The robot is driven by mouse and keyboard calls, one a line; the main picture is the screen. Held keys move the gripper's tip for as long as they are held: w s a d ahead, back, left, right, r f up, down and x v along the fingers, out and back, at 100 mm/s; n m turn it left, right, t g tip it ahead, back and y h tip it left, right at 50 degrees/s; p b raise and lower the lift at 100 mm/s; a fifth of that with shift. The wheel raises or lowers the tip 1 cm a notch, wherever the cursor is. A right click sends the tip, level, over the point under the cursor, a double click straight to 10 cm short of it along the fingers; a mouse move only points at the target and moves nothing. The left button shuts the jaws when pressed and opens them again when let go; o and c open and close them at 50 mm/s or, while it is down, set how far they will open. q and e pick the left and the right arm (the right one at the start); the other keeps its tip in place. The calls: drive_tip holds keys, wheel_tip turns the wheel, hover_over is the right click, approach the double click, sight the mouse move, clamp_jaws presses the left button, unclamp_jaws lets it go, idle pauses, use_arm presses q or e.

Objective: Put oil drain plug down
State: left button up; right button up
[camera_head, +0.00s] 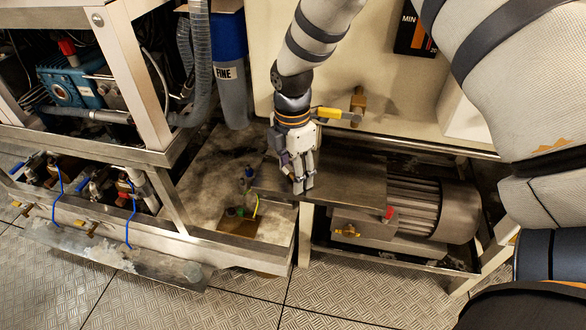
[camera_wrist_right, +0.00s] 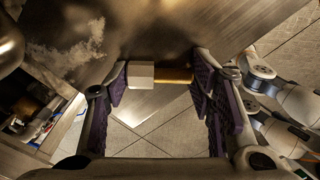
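My right gripper (camera_head: 302,188) is over the left part of a flat metal plate (camera_head: 350,180) in the head view, fingers pointing down. In the right wrist view, its two purple-padded fingers (camera_wrist_right: 160,82) have the oil drain plug between them. The plug has a pale hexagonal head (camera_wrist_right: 140,75) and a brass shank (camera_wrist_right: 175,76). It lies crosswise, its ends seeming to meet the pads. The plug is near the plate's edge; whether it touches the plate is unclear. In the head view the plug cannot be made out. My left gripper is not in view.
A grey motor (camera_head: 430,210) sits in a frame right of the plate. A yellow-handled valve (camera_head: 335,113) and brass fitting (camera_head: 358,103) are behind the gripper. A small brown block with coloured caps (camera_head: 239,225) is on the left tray. The tiled floor in front is clear.

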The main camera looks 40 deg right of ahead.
drive_tip(key=o, duration=0.3)
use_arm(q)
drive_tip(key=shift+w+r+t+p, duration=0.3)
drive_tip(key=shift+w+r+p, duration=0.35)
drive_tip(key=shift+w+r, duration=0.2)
use_arm(e)
wheel_tip(320, 180, up, 12)
drive_tip(key=shift+w+r, duration=0.15)
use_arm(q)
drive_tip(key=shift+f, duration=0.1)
